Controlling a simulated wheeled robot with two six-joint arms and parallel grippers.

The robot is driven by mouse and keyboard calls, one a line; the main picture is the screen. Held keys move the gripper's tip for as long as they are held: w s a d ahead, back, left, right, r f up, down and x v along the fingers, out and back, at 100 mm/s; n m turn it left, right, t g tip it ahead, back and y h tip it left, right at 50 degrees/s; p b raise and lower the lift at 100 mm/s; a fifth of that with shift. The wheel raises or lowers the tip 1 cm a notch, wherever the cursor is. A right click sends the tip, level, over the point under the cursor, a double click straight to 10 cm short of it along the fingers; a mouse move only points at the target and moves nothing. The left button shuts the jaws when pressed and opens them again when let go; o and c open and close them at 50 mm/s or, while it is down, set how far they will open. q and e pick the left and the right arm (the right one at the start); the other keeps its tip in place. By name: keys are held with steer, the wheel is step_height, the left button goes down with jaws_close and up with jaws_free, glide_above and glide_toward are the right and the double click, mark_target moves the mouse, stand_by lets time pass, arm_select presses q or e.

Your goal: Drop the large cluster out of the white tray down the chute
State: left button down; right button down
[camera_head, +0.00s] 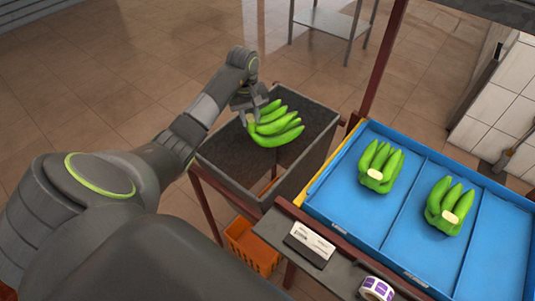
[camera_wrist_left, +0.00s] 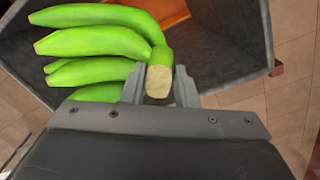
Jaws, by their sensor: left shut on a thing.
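A green banana cluster (camera_head: 276,128) hangs over the grey chute (camera_head: 318,150), which is an open, slope-sided hopper. My left gripper (camera_head: 249,112) is shut on the cluster's pale cut crown. In the left wrist view the crown (camera_wrist_left: 158,82) sits between the two fingers, and the cluster's fingers (camera_wrist_left: 95,42) spread to the left, above the chute's dark inside. I see no white tray; the divided tray (camera_head: 416,167) at right is blue. My right gripper is not in view.
Two other green clusters lie in the blue tray, one on the left (camera_head: 381,165) and one further right (camera_head: 450,205). An orange crate (camera_head: 250,246) stands below the chute. A label roll (camera_head: 376,289) and a black-and-white item (camera_head: 310,244) lie on the front shelf.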

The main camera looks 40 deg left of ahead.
arm_select(q)
steer(key=shift+w+f, duration=0.1)
steer(key=shift+f, duration=0.95)
